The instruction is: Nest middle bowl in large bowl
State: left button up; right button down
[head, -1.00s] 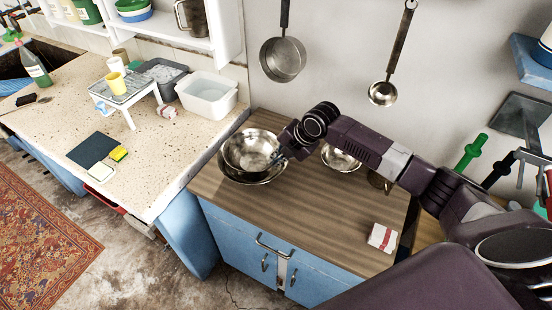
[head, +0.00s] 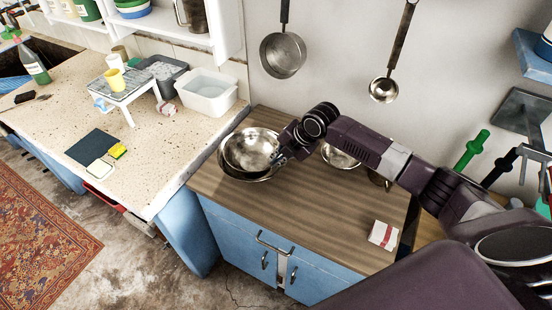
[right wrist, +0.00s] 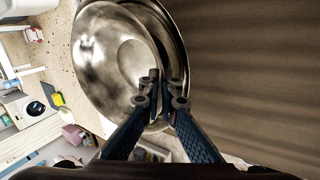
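The middle bowl (head: 250,150), shiny metal, is over the large bowl (head: 238,176) on the left of the wooden counter. It covers most of the large bowl, whose rim shows around its lower left; whether the two touch inside is hidden. My right gripper (head: 281,157) is at the middle bowl's right rim. In the right wrist view its fingers (right wrist: 160,90) are close together, pinching the rim of the middle bowl (right wrist: 115,60), with the large bowl's rim (right wrist: 178,35) beyond it. My left gripper is not in view.
A small metal bowl (head: 338,157) stands behind my right forearm, partly hidden. A red-and-white packet (head: 383,235) lies at the counter's front right. A pan (head: 282,55) and a ladle (head: 383,90) hang on the wall. The counter's front middle is clear.

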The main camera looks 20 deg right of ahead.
jog(key=shift+f+b, duration=0.35)
jog(key=shift+f, duration=0.25)
jog(key=shift+f, duration=0.15)
dwell(0.5)
jog(key=c, duration=2.1)
grip_release()
jog(key=shift+o, duration=0.4)
jog(key=shift+s+f, duration=0.1)
jog(key=o, duration=0.4)
jog(key=shift+r+p, duration=3.05)
jog(key=shift+r, duration=0.6)
